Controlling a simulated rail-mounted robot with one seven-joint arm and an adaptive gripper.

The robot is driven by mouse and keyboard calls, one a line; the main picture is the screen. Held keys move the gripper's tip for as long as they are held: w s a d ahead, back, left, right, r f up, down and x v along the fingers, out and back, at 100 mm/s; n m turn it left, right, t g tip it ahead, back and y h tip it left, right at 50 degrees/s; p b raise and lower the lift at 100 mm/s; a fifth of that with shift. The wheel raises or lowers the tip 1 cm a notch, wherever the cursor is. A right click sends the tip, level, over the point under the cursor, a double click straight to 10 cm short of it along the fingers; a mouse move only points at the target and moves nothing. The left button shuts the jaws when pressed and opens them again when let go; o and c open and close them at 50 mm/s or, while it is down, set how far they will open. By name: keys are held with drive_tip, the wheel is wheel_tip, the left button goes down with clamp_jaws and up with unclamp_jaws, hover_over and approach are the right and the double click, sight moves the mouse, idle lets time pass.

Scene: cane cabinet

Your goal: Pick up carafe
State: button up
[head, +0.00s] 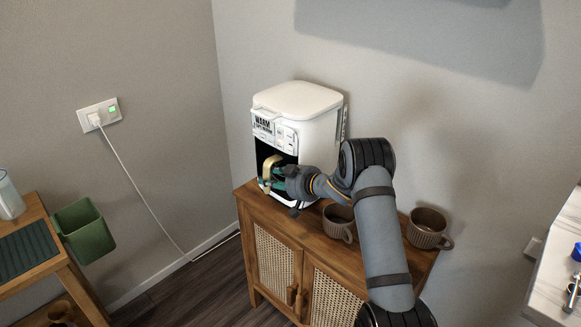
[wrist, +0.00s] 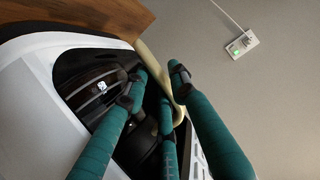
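The carafe sits inside the white coffee machine (head: 297,115). In the head view its tan handle (head: 267,165) sticks out at the front and its body is mostly in dark shadow. In the wrist view the dark carafe body (wrist: 88,92) lies inside the machine's opening, with the curved tan handle (wrist: 156,65) in front. My gripper (head: 272,180) has teal fingers and is at the handle. In the wrist view my gripper (wrist: 159,76) has its fingers apart, on both sides of the handle, with a visible gap. Contact with the handle cannot be made out.
The machine stands on a wooden cabinet (head: 273,225) with cane doors. Two brown mugs, one (head: 339,221) beside my arm and one (head: 427,228) at the right, stand on it. A wall socket (head: 98,115) with a cord is at the left. A green bin (head: 84,232) hangs from a side table.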

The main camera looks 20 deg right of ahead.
drive_tip(key=shift+c, duration=1.2)
clamp_jaws()
drive_tip(key=shift+w+r, duration=0.1)
